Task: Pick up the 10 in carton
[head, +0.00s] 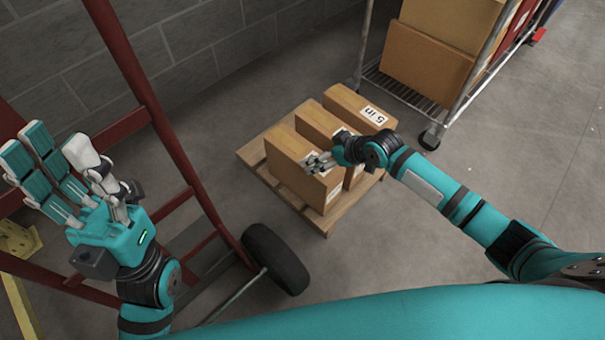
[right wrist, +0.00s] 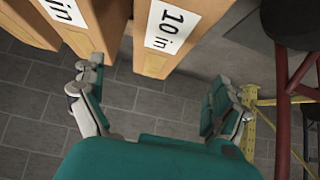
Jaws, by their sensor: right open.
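The 10 in carton (head: 290,158) is the leftmost of three brown cartons standing on a wooden pallet (head: 254,152). Its white label and end face show in the right wrist view (right wrist: 173,60). My right gripper (head: 318,163) is at this carton's upper right end in the head view. In the right wrist view it is open, with fingers apart below the labelled end and nothing held; contact cannot be told. My left gripper (head: 58,152) is raised at far left, fingers apart and empty, away from the cartons.
A middle carton (head: 318,118) and a 5 in carton (head: 345,100) stand close beside it. A red hand truck (head: 180,160) with a black wheel (head: 276,258) is left of the pallet. A wire cart (head: 405,90) with boxes stands behind. Floor at right is clear.

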